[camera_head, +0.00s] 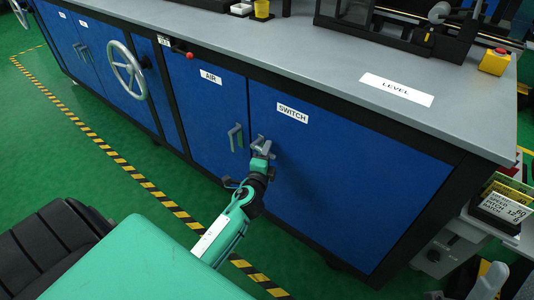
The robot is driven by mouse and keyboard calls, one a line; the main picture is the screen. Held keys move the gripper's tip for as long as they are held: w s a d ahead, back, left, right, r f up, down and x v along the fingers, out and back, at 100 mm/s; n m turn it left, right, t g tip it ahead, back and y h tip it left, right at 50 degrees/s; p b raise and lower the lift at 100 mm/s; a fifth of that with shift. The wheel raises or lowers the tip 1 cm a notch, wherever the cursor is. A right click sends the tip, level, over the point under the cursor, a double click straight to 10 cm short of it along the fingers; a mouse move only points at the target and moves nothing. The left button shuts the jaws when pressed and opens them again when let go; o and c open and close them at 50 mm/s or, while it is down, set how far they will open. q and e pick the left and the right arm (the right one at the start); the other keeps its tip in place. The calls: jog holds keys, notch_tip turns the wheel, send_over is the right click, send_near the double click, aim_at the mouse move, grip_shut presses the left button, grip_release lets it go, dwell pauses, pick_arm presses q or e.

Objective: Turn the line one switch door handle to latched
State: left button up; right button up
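The switch door (352,180) is a blue panel with a white SWITCH label (292,113). It looks closed, flush with the cabinet front. Its grey handle (259,141) is at the door's left edge, partly hidden by my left gripper (262,150). The gripper is right at the handle, its arm reaching up from below. The fingertips are too small and overlapped to show whether they grip it, and the handle's exact angle is unclear. My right gripper is out of view.
The AIR door (205,115) with its own upright grey handle (235,138) is close on the left. A handwheel (127,70) and red knob (189,55) are farther left. The grey worktop (330,60) overhangs the doors. Striped floor tape (150,188) runs along the cabinet.

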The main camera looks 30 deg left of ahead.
pick_arm(q)
grip_shut()
